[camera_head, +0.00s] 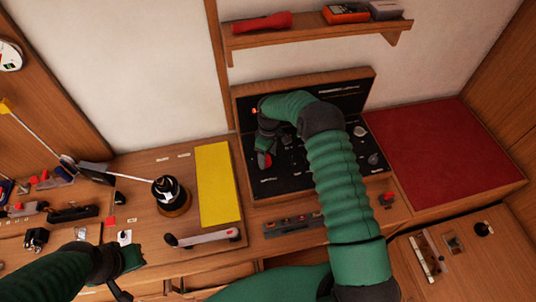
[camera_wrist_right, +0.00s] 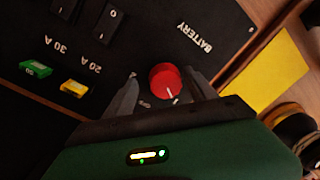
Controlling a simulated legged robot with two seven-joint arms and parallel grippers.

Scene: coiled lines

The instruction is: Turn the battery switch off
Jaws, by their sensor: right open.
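The battery switch is a round red knob with a white pointer line, on a black panel labelled BATTERY. In the right wrist view the red knob (camera_wrist_right: 165,80) sits between the two fingers of my open right gripper (camera_wrist_right: 168,92). I cannot tell whether the fingers touch it. In the head view the knob (camera_head: 264,160) shows beside my right gripper (camera_head: 265,150) at the panel's left side. The black panel (camera_head: 295,183) is partly hidden by my right arm. My left gripper (camera_head: 122,272) is low at the left, and its jaws are not clear.
A yellow board (camera_head: 218,185) lies left of the panel, and a red mat (camera_head: 440,150) lies right of it. A black winch (camera_head: 172,195) stands further left. A shelf (camera_head: 315,33) with several items hangs above. Fuses (camera_wrist_right: 74,88) sit near the knob.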

